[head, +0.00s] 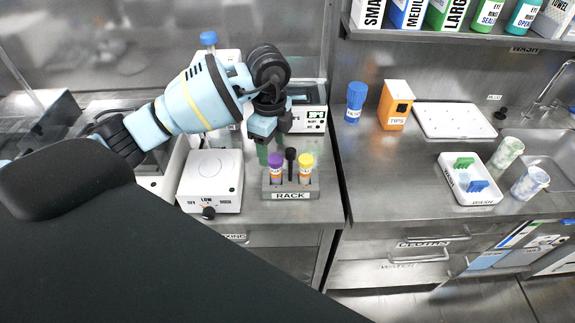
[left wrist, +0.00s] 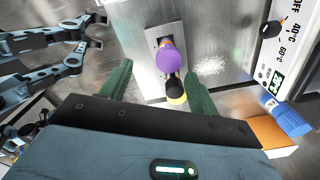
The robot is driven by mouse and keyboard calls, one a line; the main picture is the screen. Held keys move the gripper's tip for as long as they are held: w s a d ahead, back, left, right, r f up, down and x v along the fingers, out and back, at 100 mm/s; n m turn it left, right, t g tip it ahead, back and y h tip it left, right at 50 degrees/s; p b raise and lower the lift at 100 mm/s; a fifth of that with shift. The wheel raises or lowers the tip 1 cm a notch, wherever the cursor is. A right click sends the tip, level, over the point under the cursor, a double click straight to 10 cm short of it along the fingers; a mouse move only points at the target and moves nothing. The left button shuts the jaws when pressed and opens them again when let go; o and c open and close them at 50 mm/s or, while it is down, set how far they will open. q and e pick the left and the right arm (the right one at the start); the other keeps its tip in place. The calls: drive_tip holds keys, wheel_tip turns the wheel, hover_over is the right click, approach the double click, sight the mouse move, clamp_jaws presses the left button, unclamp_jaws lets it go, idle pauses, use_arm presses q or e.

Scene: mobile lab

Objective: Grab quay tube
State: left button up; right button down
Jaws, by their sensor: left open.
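A grey rack (head: 291,194) marked RACK holds a purple-capped tube (head: 275,166), a black-topped item (head: 290,158) and a yellow-capped tube (head: 305,165), all upright. I can read no name on either tube, so I cannot tell which is the quay tube. My left gripper (head: 269,150) is open and empty, above and behind the rack's left end. In the left wrist view, its green fingers (left wrist: 160,88) stand apart; the purple cap (left wrist: 169,55), black top (left wrist: 173,84) and yellow cap (left wrist: 177,98) appear in the gap between them. My right gripper is not identifiable.
A white hot plate (head: 211,181) stands left of the rack, and a white instrument (head: 308,119) behind it. Jointed mechanical parts show at the left wrist view's left edge.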

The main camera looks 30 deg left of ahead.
sight(275, 159)
use_arm(q)
drive_tip(key=shift+w+f, duration=0.1)
drive_tip(key=shift+w, duration=0.65)
drive_tip(key=shift+s+f, duration=0.1)
drive_tip(key=shift+s, duration=0.25)
drive_tip(key=shift+s+f, duration=0.1)
drive_tip(key=shift+f, duration=0.75)
drive_tip(key=shift+w+f, duration=0.2)
drive_tip(key=shift+f, duration=0.1)
drive_tip(key=shift+w+f, duration=0.15)
drive_tip(key=shift+f, duration=2.45)
use_arm(e)
drive_tip(key=shift+w+f, duration=0.2)
drive_tip(key=shift+w, duration=0.15)
drive_tip(key=shift+a, duration=0.1)
